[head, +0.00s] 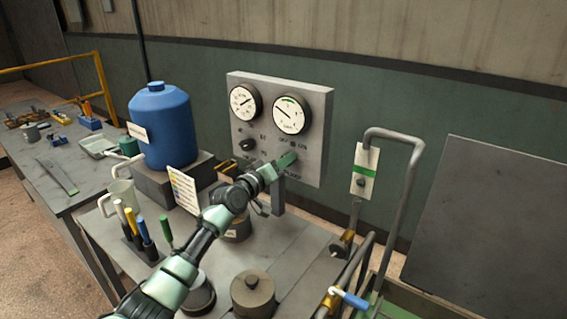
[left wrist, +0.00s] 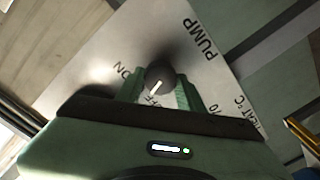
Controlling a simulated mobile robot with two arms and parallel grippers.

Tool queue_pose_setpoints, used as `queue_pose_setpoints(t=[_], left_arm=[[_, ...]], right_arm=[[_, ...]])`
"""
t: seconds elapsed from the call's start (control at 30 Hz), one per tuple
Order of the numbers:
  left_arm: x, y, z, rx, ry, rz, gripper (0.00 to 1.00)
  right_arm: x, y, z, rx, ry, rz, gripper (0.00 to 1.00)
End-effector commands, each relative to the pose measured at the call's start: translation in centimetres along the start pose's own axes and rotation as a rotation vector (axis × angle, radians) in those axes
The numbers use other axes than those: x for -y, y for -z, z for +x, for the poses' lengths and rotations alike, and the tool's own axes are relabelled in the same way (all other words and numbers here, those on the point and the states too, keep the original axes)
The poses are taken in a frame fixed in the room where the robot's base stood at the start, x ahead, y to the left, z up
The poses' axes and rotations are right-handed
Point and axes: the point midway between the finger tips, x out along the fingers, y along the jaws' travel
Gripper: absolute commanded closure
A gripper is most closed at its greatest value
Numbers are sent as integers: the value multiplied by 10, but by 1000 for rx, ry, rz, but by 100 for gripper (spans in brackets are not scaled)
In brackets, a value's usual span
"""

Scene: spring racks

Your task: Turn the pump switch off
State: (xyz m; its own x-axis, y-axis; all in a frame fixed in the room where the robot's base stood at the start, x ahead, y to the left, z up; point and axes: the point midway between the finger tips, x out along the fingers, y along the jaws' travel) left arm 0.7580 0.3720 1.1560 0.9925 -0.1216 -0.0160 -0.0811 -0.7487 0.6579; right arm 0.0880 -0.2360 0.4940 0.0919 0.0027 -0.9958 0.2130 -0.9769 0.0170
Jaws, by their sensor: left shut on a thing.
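The pump switch is a dark round knob (left wrist: 158,77) with a white pointer line, on a pale panel lettered PUMP in the left wrist view. ON is printed to its left, and a partly covered label ending in FF is just below it. The white line slants down and left, towards the FF lettering. My left gripper (left wrist: 160,90) is shut on the knob, one green finger on each side. In the head view the left gripper (head: 287,160) reaches the lower part of the grey gauge panel (head: 322,125) and hides the knob. My right gripper is not in view.
Two round gauges (head: 290,115) and another dark knob (head: 246,145) sit on the panel. A bent grey pipe (head: 412,180) stands at right.

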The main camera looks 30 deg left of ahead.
Motion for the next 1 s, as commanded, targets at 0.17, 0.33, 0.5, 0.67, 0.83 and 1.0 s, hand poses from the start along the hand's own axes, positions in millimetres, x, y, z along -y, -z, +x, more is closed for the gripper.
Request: queue_pose_setpoints(t=[0.17,0.33,0.5,0.67,0.83,1.0], left_arm=[[1,-1,0,5,1,-128,100],[1,-1,0,6,1,-215,100],[1,-1,0,8,1,-266,100],[2,-1,0,9,1,-289,100],[2,-1,0,9,1,-295,100],[2,-1,0,9,1,-295,100]], right_arm=[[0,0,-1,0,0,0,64],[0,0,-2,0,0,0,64],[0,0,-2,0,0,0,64],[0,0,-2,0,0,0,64],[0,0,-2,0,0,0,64],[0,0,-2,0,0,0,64]])
